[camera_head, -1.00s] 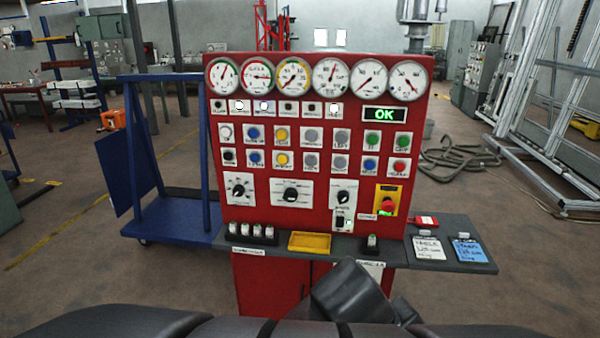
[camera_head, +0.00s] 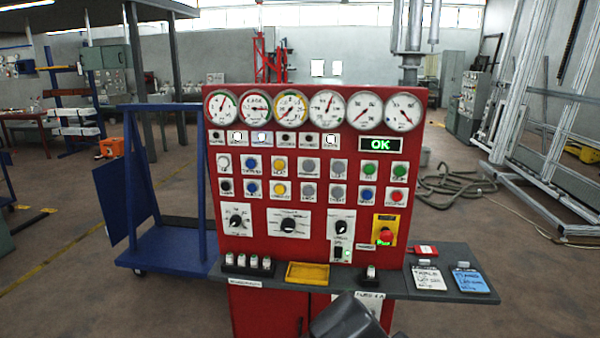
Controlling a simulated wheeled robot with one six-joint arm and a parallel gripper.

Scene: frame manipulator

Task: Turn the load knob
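The red control panel (camera_head: 265,255) stands upright ahead of me. Three black rotary knobs on white plates sit in its lower half: a left knob (camera_head: 236,219), a middle knob (camera_head: 288,224) on the widest plate, and a right knob (camera_head: 341,227). Their labels are too small to read, so I cannot tell which is the load knob. A dark grey part of my arm (camera_head: 343,318) shows at the bottom edge, below the shelf and apart from the knobs. My gripper's fingers are not in view.
A red emergency button (camera_head: 385,236) sits right of the knobs. A blue cart (camera_head: 170,245) stands at the left. Round gauges line the top.

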